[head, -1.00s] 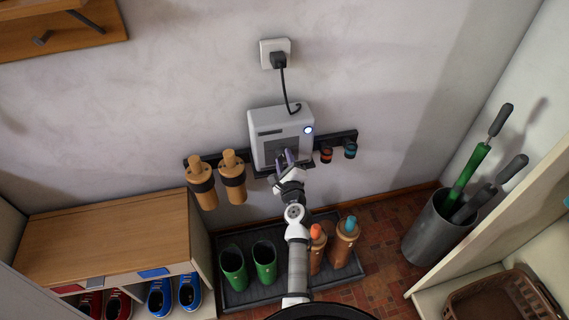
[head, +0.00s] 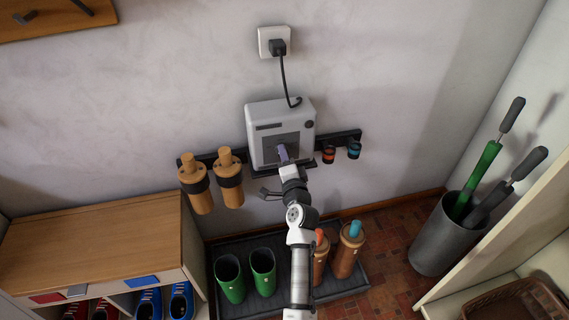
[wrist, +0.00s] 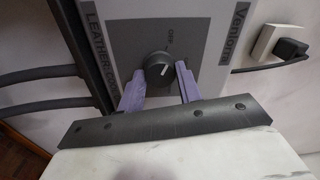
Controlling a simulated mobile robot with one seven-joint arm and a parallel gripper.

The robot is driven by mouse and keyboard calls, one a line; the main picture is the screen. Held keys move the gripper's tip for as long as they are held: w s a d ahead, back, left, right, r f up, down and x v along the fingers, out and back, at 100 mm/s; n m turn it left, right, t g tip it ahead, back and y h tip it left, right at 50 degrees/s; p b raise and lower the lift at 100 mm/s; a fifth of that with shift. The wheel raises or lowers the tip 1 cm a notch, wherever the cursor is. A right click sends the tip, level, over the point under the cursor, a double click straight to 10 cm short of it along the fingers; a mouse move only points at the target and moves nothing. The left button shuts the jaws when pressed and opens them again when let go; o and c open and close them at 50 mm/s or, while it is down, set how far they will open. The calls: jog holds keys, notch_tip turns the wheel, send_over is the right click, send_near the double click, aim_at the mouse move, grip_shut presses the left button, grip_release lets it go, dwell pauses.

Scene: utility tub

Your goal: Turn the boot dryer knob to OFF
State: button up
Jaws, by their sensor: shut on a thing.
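The boot dryer (head: 262,113) is a pale grey box on the wall with a darker front panel; its round indicator (head: 308,124) is dark. In the wrist view, the dark round knob (wrist: 158,69) sits on the grey panel, with "OFF" lettering just above it. A small white mark shows on its face; I cannot tell exactly where it points. My gripper (wrist: 160,77) has its two purple fingers on either side of the knob, shut on it. In the head view, my gripper (head: 283,153) is at the dryer's front and hides the knob.
A black rail (head: 337,138) carries brown boot-drying tubes (head: 229,177) at left and red and blue items at right. Green boots (head: 231,278) and brown boots stand on the tray below. A wooden-topped shoe cabinet (head: 95,240) is at left, an umbrella bin (head: 447,235) at right.

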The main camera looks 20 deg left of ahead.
jog(key=shift+n+b, duration=0.4)
jog(key=shift+n, duration=0.2)
jog(key=shift+r, duration=0.1)
jog(key=o, duration=1)
jog(key=b+v, duration=0.2)
jog(key=v, duration=1.1)
jog(key=shift+s+d+b, duration=0.25)
jog(key=shift+d+b, duration=0.1)
